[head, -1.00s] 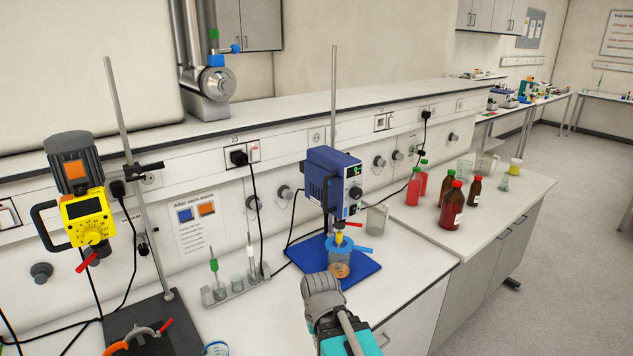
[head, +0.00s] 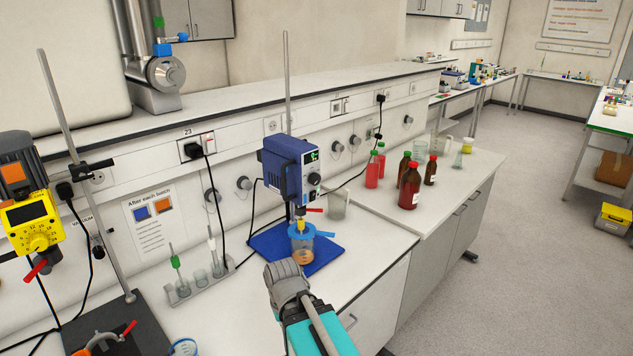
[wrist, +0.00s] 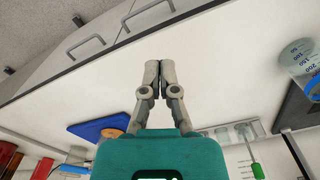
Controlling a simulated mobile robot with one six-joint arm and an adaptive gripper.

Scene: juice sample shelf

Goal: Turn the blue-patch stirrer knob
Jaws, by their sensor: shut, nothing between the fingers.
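The blue stirrer (head: 290,168) stands upright at mid-counter on a blue base plate (head: 325,252), its dark control panel facing right. The base plate also shows in the wrist view (wrist: 100,128). My gripper (wrist: 153,65) is shut and empty, its grey fingertips together above the white counter, apart from the stirrer. In the head view its teal body is at bottom middle, in front of the blue plate; its fingertips are not clearly visible there.
A yellow stirrer (head: 32,220) with an orange patch hangs on a stand at left. A tube rack (head: 200,285) sits left of the blue plate. Red and brown bottles (head: 409,187) stand to the right. A beaker (wrist: 305,62) is at right in the wrist view.

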